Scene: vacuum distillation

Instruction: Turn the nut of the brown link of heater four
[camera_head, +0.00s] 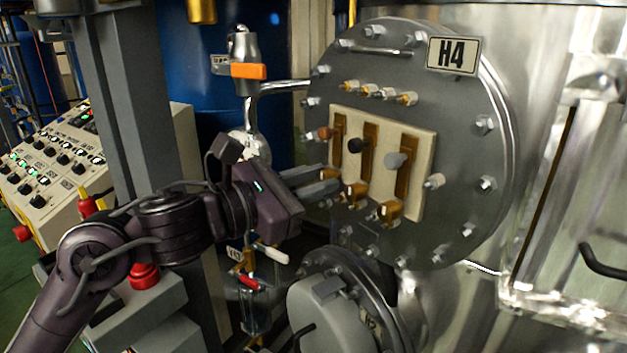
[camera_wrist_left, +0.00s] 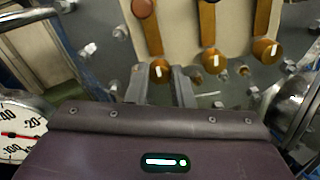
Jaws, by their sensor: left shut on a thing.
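The heater four flange, with its H4 plate (camera_head: 453,55), carries a cream panel (camera_head: 425,150) with three upright copper links. The brown link (camera_head: 337,142), at the panel's left, has a brown knob; in the wrist view that link (camera_wrist_left: 151,35) is above the fingers. Its brass nut (camera_wrist_left: 160,70) is at the link's lower end. My left gripper (camera_head: 334,178) is shut on this nut, one finger on each side; in the head view the fingers partly hide it. My right gripper is not in view.
The black-knobbed link (camera_head: 370,150) and grey-knobbed link (camera_head: 405,170) stand to the right, with brass nuts below. Bolts ring the flange. A chrome pipe with an orange-handled valve (camera_head: 248,71) stands left. A smaller grey flanged cover (camera_head: 325,310) is below. A gauge (camera_wrist_left: 20,135) shows in the wrist view.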

